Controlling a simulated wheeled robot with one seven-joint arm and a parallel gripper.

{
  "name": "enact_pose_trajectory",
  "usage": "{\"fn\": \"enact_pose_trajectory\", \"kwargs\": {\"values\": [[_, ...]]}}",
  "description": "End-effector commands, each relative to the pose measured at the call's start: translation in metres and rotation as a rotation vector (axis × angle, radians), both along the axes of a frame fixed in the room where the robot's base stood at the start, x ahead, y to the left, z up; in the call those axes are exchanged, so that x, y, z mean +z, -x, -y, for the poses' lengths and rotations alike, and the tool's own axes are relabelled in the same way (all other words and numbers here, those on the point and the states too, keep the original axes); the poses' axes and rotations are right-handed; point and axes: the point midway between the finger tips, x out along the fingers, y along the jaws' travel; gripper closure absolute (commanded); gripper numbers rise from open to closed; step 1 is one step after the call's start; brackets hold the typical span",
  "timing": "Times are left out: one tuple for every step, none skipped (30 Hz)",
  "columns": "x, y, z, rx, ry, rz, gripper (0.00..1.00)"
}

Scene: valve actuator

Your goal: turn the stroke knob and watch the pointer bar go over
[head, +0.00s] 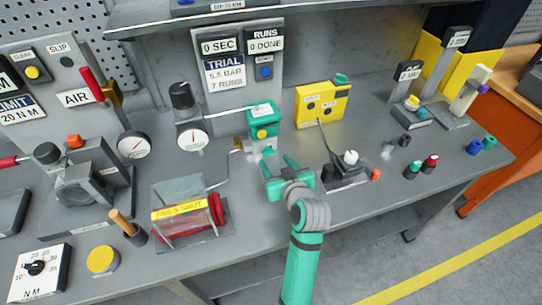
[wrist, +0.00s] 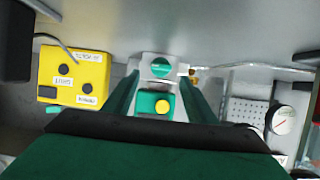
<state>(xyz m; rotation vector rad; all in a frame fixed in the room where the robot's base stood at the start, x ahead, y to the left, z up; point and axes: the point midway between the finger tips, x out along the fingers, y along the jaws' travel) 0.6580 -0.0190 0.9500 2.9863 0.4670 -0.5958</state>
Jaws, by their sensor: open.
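A green box with a white label and a yellow button, the actuator (head: 262,121), stands on the bench at the middle in the head view. It also shows between my fingers in the wrist view (wrist: 146,103). A round green knob with a pale bar across it, which looks like the stroke knob (wrist: 161,67), sits beside it on a grey bracket; in the head view only a small green part (head: 268,151) shows. My gripper (head: 278,164) is open and empty, just in front of the knob, with a finger on each side in the wrist view. No knob label is readable.
A yellow box (head: 322,103) stands to the right of the actuator. A bent pipe and a dial gauge (head: 192,138) are on its left. A small black fixture with a white knob (head: 350,158) is close to my gripper's right. A clear guard (head: 185,192) is front left.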

Motion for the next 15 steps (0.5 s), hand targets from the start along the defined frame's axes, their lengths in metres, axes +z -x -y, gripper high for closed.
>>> {"fn": "enact_pose_trajectory", "kwargs": {"values": [[-0.003, -0.009, -0.003, 0.003, 0.000, 0.000, 0.48], [-0.005, -0.013, -0.005, 0.003, -0.001, -0.001, 0.48], [-0.008, -0.018, -0.007, 0.003, -0.001, 0.000, 0.48], [-0.009, -0.022, -0.008, 0.002, 0.000, 0.000, 0.48], [-0.011, -0.026, -0.009, 0.002, 0.000, -0.001, 0.48], [-0.012, -0.030, -0.011, 0.002, 0.000, 0.000, 0.48], [-0.014, -0.033, -0.012, 0.003, -0.001, 0.001, 0.48], [-0.015, -0.035, -0.014, 0.004, -0.001, 0.000, 0.48], [-0.016, -0.038, -0.015, 0.005, -0.001, 0.000, 0.48], [-0.017, -0.040, -0.016, 0.005, -0.001, 0.000, 0.48], [-0.018, -0.041, -0.017, 0.005, -0.001, 0.000, 0.48], [-0.018, -0.043, -0.017, 0.005, -0.001, 0.000, 0.48], [-0.019, -0.044, -0.018, 0.005, -0.001, 0.001, 0.48], [-0.019, -0.044, -0.018, 0.005, -0.001, 0.001, 0.48], [-0.019, -0.045, -0.018, 0.005, -0.001, 0.001, 0.48]]}}
